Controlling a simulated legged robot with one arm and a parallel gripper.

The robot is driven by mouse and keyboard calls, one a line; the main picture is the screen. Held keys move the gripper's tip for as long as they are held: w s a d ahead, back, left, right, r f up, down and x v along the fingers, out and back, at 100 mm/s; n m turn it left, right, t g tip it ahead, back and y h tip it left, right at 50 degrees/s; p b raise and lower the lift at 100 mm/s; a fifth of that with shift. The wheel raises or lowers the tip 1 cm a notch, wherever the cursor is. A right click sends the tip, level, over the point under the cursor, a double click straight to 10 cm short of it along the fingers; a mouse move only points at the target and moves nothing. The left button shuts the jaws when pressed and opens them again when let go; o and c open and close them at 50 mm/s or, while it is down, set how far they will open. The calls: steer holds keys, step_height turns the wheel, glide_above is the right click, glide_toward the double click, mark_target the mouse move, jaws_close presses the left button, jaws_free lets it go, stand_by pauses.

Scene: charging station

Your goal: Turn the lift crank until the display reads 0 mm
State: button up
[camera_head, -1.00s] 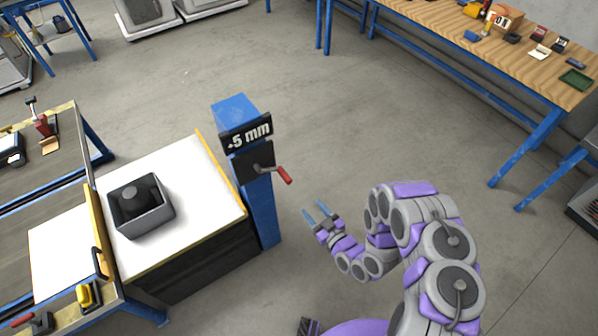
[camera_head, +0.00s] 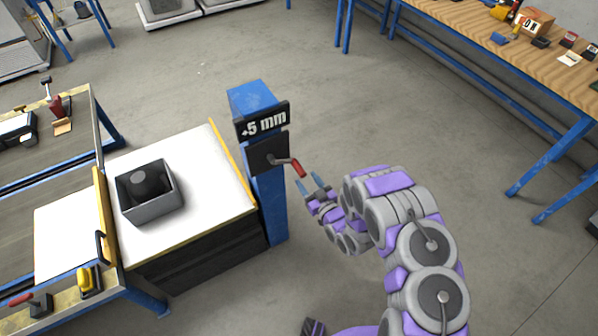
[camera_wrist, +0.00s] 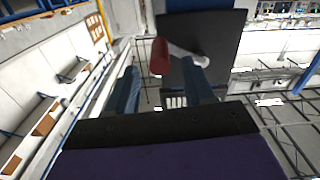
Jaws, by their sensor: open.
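The lift crank (camera_head: 286,161) sits on a black plate on the blue post (camera_head: 251,97), with its red handle (camera_head: 299,169) pointing right and slightly down. The display (camera_head: 262,121) above it reads +5 mm. My gripper (camera_head: 312,186) is open and empty, just below and right of the red handle, close to it. Whether a finger touches the handle I cannot tell.
Left of the post is a white-topped lift table (camera_head: 205,200) with a grey open box (camera_head: 150,208) holding a dark round part. A wooden workbench (camera_head: 480,45) stands at the upper right. The floor right of the post is clear.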

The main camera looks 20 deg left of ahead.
mark_target(299, 170)
steer(key=b+x, duration=0.1)
steer(key=x, duration=0.5)
steer(key=shift+w+a, duration=0.2)
steer(key=shift+c, duration=0.4)
jaws_close()
